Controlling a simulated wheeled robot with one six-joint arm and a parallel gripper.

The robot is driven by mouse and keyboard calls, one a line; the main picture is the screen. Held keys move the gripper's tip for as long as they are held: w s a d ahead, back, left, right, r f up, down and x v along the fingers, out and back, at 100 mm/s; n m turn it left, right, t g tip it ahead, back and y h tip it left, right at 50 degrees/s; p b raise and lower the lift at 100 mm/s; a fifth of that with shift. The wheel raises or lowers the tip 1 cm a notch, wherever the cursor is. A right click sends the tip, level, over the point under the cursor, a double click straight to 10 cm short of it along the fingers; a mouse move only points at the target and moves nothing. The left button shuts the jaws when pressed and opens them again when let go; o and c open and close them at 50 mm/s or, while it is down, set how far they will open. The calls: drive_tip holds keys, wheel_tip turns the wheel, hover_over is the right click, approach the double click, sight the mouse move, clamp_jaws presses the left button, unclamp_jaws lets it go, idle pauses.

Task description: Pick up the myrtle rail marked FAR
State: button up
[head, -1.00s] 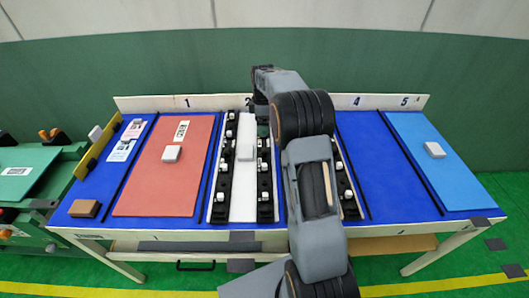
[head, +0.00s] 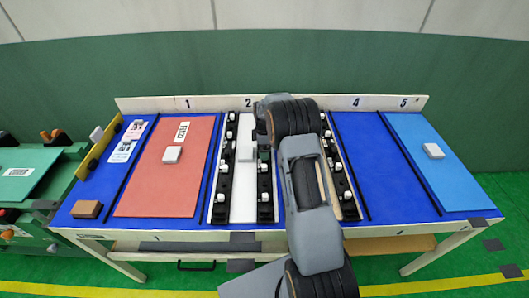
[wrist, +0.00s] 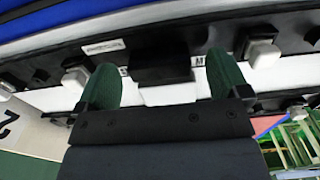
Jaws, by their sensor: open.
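My gripper (wrist: 163,68) shows in the wrist view as two green fingers, apart. A dark block (wrist: 160,58) on a black rail (wrist: 205,38) lies between them in the picture; I cannot tell whether the fingers touch it. The rail carries white clips (wrist: 262,45) and a pale label (wrist: 103,46). Another label beside the right finger shows only an "M"; the rest is hidden, and I cannot read FAR anywhere. In the head view, two black rails with white clips, a left one (head: 222,170) and a right one (head: 265,190), flank a white panel (head: 243,205). My arm hides the gripper there.
The blue table has numbered bays. Another clip rail (head: 341,180) stands right of my arm. Bay 4 (head: 385,170) is bare.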

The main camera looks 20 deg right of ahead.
drive_tip(key=shift+f, duration=0.65)
drive_tip(key=c, duration=1.2)
drive_tip(key=shift+r, duration=0.15)
